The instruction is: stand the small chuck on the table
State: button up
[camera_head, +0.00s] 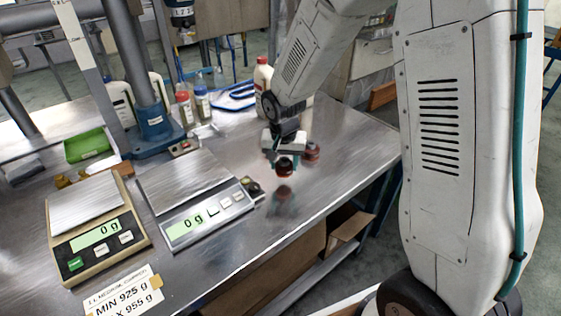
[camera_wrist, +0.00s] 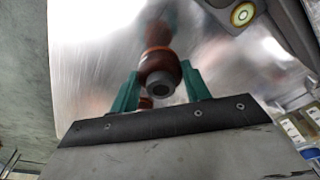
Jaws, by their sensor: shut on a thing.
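The small chuck (camera_head: 285,166), red-brown with a dark end, is between the green fingers of my gripper (camera_head: 281,168) over the bare right part of the metal table (camera_head: 345,150). My gripper is shut on it. A blurred reflection lies below it with a slight gap, so it seems a little above the table. In the wrist view the chuck (camera_wrist: 160,74) shows its round grey end with a dark hole, between the fingertips (camera_wrist: 161,84). A second red-brown piece (camera_head: 312,151) stands on the table just right of my gripper.
Two scales reading 0 g, a beige one (camera_head: 96,235) and a grey one (camera_head: 190,185), stand to the left. A small dark round item (camera_head: 251,186) lies by the grey scale. Bottles (camera_head: 263,78) stand behind. The table is clear towards its right edge.

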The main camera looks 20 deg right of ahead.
aim_at(283, 170)
jog(key=shift+w, duration=0.35)
jog(key=shift+w+f, duration=0.1)
jog(key=shift+f, duration=1.7)
jog(key=shift+f, duration=0.1)
jog(key=o, duration=1.2)
jog(key=shift+c, duration=0.2)
